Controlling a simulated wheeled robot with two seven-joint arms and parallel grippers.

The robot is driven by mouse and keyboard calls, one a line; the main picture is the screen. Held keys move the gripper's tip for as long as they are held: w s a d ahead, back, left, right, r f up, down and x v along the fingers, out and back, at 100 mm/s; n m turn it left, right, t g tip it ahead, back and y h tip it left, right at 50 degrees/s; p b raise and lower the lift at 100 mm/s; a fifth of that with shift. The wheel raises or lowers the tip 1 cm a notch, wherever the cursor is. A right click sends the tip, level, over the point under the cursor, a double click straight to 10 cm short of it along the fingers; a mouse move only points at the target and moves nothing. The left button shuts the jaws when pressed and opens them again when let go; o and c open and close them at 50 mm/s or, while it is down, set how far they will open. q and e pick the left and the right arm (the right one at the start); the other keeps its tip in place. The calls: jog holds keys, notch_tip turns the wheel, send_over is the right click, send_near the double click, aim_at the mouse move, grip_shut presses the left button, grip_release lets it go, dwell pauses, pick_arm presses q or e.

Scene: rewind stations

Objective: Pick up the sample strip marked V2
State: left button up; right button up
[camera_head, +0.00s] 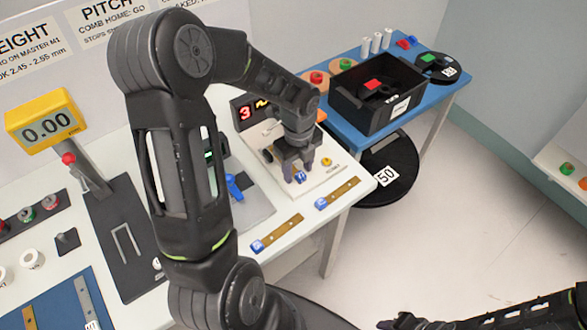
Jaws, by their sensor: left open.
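My left gripper (297,178) points down over the white station with the red display (318,187). Its jaws are open, with a small blue tag (300,177) showing between the fingertips; I cannot tell whether they touch it. The tag has a white mark that I cannot read surely, and the rest of that piece is hidden by the gripper. Two brass strips with blue tags lie on the white table's front edge: one strip (280,231) nearer and one strip (341,190) to its right. Their marks are too small to read.
A blue table (438,95) at the back right holds a black bin (350,113) and several coloured spools. A black disc marked 50 (405,160) is below it. A yellow gauge (43,122) stands at left. The floor at right is clear.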

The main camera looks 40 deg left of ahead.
pick_arm(q)
grip_shut()
dwell(0.6)
